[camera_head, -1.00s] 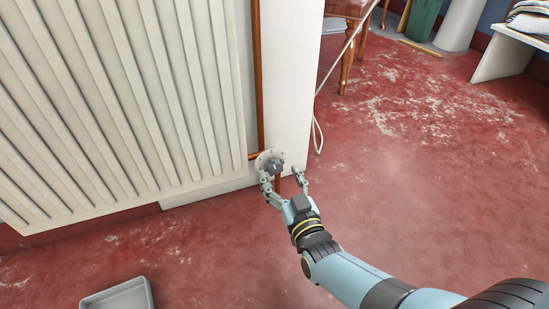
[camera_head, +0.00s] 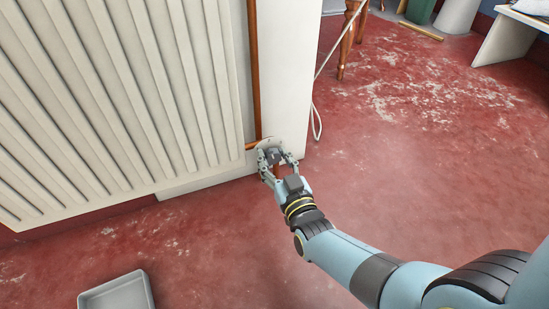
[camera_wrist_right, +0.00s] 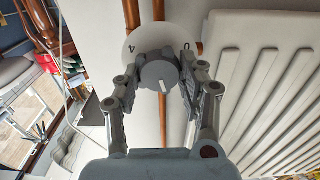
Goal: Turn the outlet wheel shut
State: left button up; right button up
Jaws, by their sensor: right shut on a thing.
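The outlet wheel (camera_head: 271,154) is a small grey knob in front of a pale round disc, low at the right end of the white radiator (camera_head: 110,100). In the right wrist view the grey wheel (camera_wrist_right: 159,74) has a white pointer mark and sits before the white disc (camera_wrist_right: 146,42), which bears figures that look like 4 and 0. My right gripper (camera_head: 278,158) is shut on the wheel, with one finger on each side of it. In the right wrist view its fingers (camera_wrist_right: 161,70) flank the wheel. My left gripper is not in view.
Copper pipes (camera_head: 252,70) run beside the radiator at the white wall end (camera_head: 285,70). A white cable (camera_head: 316,120) hangs near the corner. A grey tray (camera_head: 117,293) lies on the worn red floor (camera_head: 400,170). The floor at right is clear.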

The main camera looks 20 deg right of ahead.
jog(key=shift+n, duration=0.3)
jog(key=n, duration=0.4)
jog(key=shift+n, duration=0.3)
jog(key=n, duration=0.5)
jog(key=shift+a+f, duration=0.1)
jog(key=shift+a, duration=0.05)
jog(key=n, duration=0.6)
jog(key=shift+f, duration=0.1)
jog(key=n, duration=0.4)
jog(key=shift+f+n, duration=0.1)
jog(key=shift+n, duration=0.3)
jog(key=shift+a, duration=0.1)
jog(key=o, duration=1.2)
